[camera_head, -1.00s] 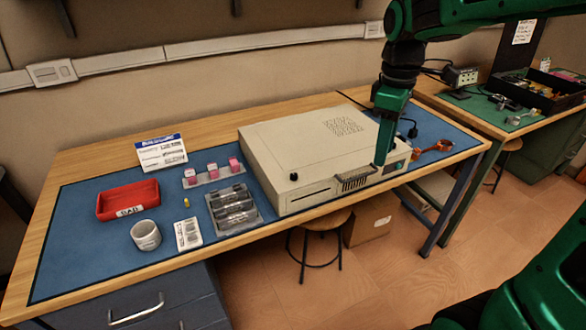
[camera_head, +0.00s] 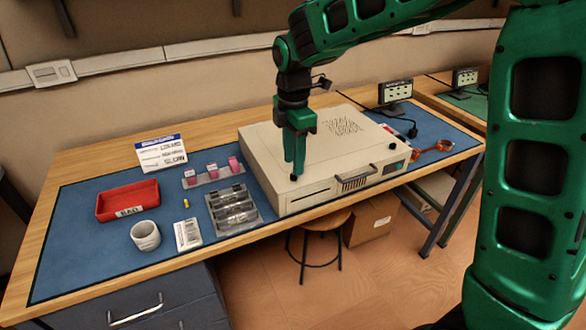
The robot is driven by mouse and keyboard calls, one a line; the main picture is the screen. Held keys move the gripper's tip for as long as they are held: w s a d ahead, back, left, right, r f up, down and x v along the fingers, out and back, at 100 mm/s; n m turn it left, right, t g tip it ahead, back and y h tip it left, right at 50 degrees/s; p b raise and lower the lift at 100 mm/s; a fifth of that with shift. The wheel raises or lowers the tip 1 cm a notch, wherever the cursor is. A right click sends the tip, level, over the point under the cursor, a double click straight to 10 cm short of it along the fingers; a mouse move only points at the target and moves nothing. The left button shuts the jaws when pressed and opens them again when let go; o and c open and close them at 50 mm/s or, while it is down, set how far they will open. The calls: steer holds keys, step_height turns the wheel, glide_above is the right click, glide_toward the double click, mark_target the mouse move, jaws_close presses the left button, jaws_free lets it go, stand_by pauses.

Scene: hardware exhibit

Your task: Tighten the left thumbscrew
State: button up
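The beige case (camera_head: 300,140) lies flat on the blue mat of the workbench. Its left thumbscrew (camera_head: 294,177) is a small black knob on the top, near the front left corner. The right thumbscrew (camera_head: 392,146) shows as a similar black knob near the front right corner. My green gripper (camera_head: 296,168) points down at the left thumbscrew, with its fingertips right at or just above it. The knob's dark top shows at the lower end of the fingers. I cannot tell whether the fingers touch it or how far apart they are.
Left of the case are a clear compartment tray (camera_head: 233,210), a strip with pink blocks (camera_head: 212,172), a red bin (camera_head: 127,200), a white cup (camera_head: 145,236) and a card (camera_head: 162,152). Orange-handled tool (camera_head: 433,148) lies at right. A small display (camera_head: 395,92) stands behind.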

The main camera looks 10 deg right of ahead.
mark_target(294, 177)
steer(key=shift+f, duration=1.8)
steer(key=shift+c, duration=0.7)
jaws_close()
